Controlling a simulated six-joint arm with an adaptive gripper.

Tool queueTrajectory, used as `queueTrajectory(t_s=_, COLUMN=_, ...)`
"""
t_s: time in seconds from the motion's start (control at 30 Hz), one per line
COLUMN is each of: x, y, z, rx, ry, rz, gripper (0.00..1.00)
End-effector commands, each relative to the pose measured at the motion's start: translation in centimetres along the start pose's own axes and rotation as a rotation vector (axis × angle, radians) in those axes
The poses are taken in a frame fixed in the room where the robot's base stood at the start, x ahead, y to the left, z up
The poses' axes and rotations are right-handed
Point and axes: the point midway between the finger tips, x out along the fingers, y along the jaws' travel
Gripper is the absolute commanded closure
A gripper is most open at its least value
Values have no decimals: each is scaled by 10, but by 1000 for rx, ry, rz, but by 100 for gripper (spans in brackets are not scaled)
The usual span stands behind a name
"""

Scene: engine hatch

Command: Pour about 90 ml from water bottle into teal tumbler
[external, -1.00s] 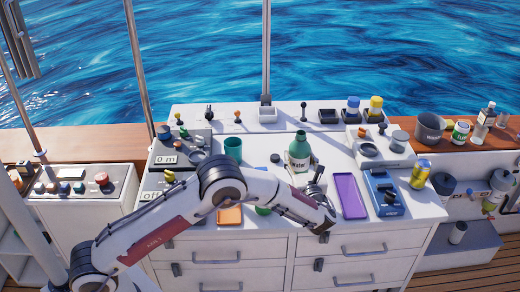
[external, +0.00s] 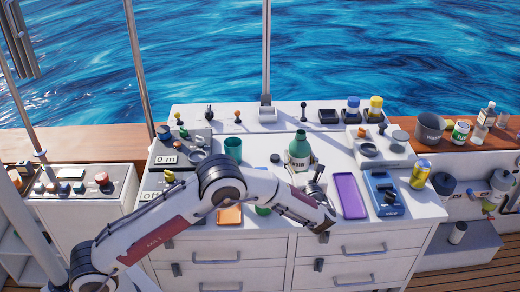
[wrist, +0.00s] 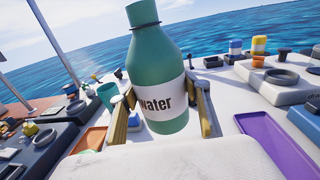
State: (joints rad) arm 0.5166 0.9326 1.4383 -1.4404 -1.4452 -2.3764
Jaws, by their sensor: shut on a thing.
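The water bottle (external: 300,148) is green with a white "water" label and stands upright, or nearly so, over the white counter. It fills the middle of the wrist view (wrist: 155,65), and its neck looks open with no cap seen. My gripper (wrist: 165,105) is shut on the bottle, with one finger on each side of the label. Whether the bottle's base touches the counter is hard to tell. The teal tumbler (external: 233,149) stands on the counter to the left of the bottle. It also shows at the left in the wrist view (wrist: 106,93).
A purple tray (external: 349,195) and a blue device (external: 385,192) lie right of my gripper. An orange tray (external: 229,215) lies in front of the tumbler. Instrument panels (external: 182,147) stand left. A yellow can (external: 420,173) stands at the right. A small dark round item (external: 275,158) lies between tumbler and bottle.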

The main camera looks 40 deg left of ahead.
Motion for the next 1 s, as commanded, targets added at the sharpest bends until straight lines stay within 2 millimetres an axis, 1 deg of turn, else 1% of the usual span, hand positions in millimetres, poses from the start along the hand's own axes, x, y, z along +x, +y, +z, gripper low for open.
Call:
queueTrajectory(t_s=0.13, x=5, y=3, z=1, rx=-1, ry=-1, rz=9, gripper=84)
queueTrajectory(t_s=0.23, x=13, y=8, z=3, rx=-2, ry=-1, rz=22, gripper=84)
queueTrajectory(t_s=0.37, x=28, y=19, z=7, rx=-3, ry=-1, rz=49, gripper=84)
queueTrajectory(t_s=0.47, x=43, y=31, z=11, rx=-2, ry=-1, rz=75, gripper=84)
queueTrajectory(t_s=0.77, x=90, y=80, z=18, rx=0, ry=-1, rz=151, gripper=84)
queueTrajectory(t_s=1.0, x=125, y=123, z=23, rx=0, ry=-1, rz=194, gripper=84)
